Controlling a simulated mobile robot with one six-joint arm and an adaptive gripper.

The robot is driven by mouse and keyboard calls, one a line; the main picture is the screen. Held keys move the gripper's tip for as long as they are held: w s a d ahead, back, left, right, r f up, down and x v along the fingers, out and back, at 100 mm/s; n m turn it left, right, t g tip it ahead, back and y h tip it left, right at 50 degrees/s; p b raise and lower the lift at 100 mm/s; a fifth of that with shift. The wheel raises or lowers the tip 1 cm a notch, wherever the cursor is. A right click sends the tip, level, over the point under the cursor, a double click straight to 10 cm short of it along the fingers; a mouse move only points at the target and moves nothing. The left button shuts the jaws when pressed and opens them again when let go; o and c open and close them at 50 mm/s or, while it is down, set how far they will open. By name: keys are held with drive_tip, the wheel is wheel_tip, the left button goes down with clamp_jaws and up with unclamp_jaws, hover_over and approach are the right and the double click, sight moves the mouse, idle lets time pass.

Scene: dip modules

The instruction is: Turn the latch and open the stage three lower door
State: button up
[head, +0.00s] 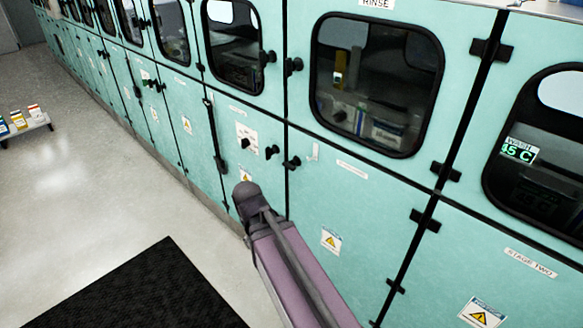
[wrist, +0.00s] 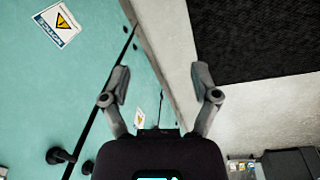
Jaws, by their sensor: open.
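A row of teal lower doors runs along the machine. The lower door right of my arm (head: 345,215) is closed, with a warning sticker; its label is too blurred to read. Right of it is a closed door (head: 480,270) labelled STAGE TWO. Two black latches, one (head: 272,152) left of the seam and another (head: 291,162) at the seam, show in the head view. In the wrist view, two black knobs (wrist: 58,156) stand on the teal front at lower left. My gripper (wrist: 160,85) is open and empty, fingers apart, close to the door fronts. The head view does not show its fingers.
A black mat (head: 140,290) lies on the pale floor (head: 80,190). A low rack (head: 27,122) with small boxes stands at far left. Upper windowed doors (head: 375,80) are closed, with black hinges at the seams.

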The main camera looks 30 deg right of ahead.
drive_tip(key=w+d+f+n+h+b, duration=0.3)
drive_tip(key=w+d+h+b, duration=0.1)
drive_tip(key=w+d, duration=0.2)
drive_tip(key=n+t+h+b, duration=0.6)
drive_tip(key=n+h+b, duration=0.3)
drive_tip(key=h+b, duration=0.25)
approach(292, 164)
drive_tip(key=a, duration=0.3)
drive_tip(key=shift+s+d+f, duration=0.1)
drive_tip(key=shift+s+f, duration=0.1)
drive_tip(key=shift+f, duration=0.15)
drive_tip(key=shift+d, duration=0.1)
drive_tip(key=x, duration=1.3)
drive_tip(key=shift+w+d+r, duration=0.1)
drive_tip(key=shift+d, duration=0.2)
